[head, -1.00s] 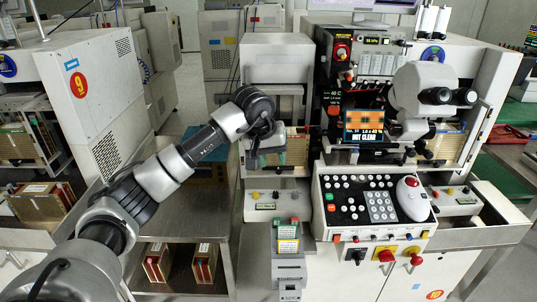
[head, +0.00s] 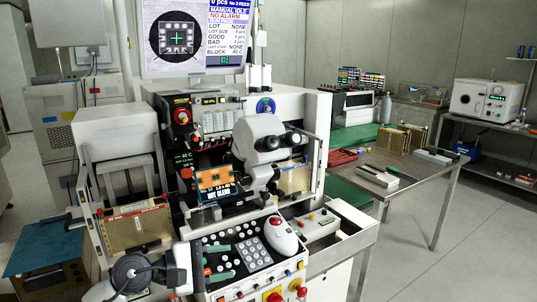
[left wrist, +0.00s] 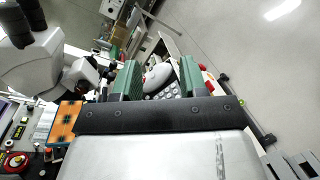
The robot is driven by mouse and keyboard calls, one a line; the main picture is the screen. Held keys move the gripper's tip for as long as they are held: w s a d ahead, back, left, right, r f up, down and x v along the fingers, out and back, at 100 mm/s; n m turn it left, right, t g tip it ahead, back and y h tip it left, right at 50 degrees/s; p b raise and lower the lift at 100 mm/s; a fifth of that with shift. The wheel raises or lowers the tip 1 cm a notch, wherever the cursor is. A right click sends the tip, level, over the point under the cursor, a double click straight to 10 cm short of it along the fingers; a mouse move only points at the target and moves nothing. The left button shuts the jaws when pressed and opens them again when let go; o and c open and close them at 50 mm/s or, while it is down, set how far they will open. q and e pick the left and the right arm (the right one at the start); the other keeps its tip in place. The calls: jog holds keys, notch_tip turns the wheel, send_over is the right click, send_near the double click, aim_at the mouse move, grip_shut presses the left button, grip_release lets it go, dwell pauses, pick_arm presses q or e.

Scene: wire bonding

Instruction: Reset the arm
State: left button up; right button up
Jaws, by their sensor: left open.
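My left gripper (head: 219,263) is low in the head view, in front of the wire bonder's control panel (head: 258,262). Its two green fingers are apart with nothing between them; it also shows in the left wrist view (left wrist: 159,70). Through the gap, the wrist view shows the panel's keypad (left wrist: 166,93) and white mouse-like control (left wrist: 157,75). My left arm (head: 140,272) comes in from the lower left. My right gripper is not in view.
The wire bonder's microscope (head: 262,142) overhangs the machine, with a gold-brown magazine (head: 133,229) at its left side. A steel table (head: 400,168) at right holds tools and boxes. A white oven (head: 492,101) stands at far right. The floor (head: 470,235) at lower right is clear.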

pick_arm(q)
jog(key=s+a+r+n+t+y, duration=0.1)
jog(key=s+a+n+t+y, duration=0.1)
jog(key=n+t, duration=0.8)
jog(key=s+a+r+n+t+y, duration=0.15)
jog(key=n+t, duration=0.25)
jog(key=n, duration=1.2)
jog(key=s+a+f+n+g+y, duration=0.35)
jog(key=f+n+y, duration=0.4)
jog(key=n, duration=0.35)
jog(key=s+a+f+n+g+y, duration=0.35)
jog(key=a+f+n+y, duration=0.2)
jog(key=f+n, duration=0.4)
jog(key=s+d+f+n+g+h, duration=0.1)
jog(key=s+f+n+g, duration=0.45)
jog(key=s, duration=0.45)
jog(key=s+d+f+n+g+h, duration=0.1)
jog(key=s+f+n+g, duration=0.4)
jog(key=s, duration=0.4)
notch_tip(320, 180, down, 23)
jog(key=s+a+f+g, duration=0.2)
jog(key=s+a+f, duration=0.1)
jog(key=s+f, duration=1.3)
jog(key=shift+s+f, duration=0.35)
jog(key=shift+s, duration=0.3)
